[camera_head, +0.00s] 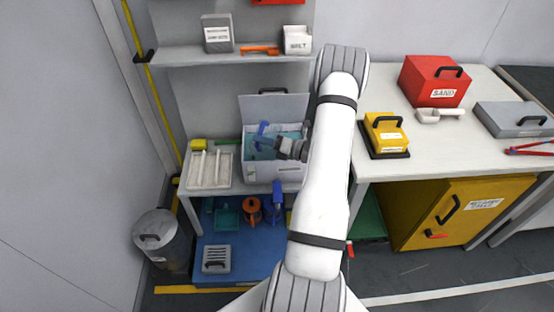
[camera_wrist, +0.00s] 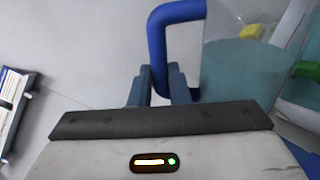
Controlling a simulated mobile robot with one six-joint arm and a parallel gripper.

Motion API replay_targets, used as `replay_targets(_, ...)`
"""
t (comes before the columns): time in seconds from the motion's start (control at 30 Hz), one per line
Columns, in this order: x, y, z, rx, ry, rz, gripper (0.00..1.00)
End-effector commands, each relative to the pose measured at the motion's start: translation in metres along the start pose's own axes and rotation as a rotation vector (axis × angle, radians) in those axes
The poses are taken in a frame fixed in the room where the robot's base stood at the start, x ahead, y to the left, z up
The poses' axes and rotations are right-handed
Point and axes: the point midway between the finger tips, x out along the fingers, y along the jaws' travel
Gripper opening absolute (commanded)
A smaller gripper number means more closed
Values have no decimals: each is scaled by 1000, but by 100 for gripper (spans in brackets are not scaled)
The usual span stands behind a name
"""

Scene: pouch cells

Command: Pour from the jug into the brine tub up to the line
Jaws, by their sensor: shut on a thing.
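My gripper (camera_head: 268,143) is shut on the blue handle of the jug (camera_wrist: 155,42), with its dark blue fingers (camera_wrist: 165,80) around the handle's lower part in the wrist view. The jug's clear body (camera_wrist: 232,68) holds teal liquid. In the head view the jug is small and partly hidden by my gripper, at the brine tub; how far it tilts I cannot tell. The white brine tub (camera_head: 290,174) stands on the bench with its lid up at the back and teal liquid inside. Its right side is hidden by my arm. I cannot make out the fill line.
A white rack (camera_head: 209,170) and a yellow block (camera_head: 198,145) are left of the tub. A shelf (camera_head: 190,57) with a grey box and a white salt box hangs above. A red sand box (camera_head: 433,82) and a yellow case (camera_head: 385,133) stand on the right bench.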

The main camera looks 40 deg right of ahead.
Motion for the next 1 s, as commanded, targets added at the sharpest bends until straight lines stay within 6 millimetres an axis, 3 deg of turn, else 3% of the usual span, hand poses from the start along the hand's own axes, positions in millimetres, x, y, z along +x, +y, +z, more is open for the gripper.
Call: replay_targets(1.0, 0, 4, 11, 59, -2, 3, 0)
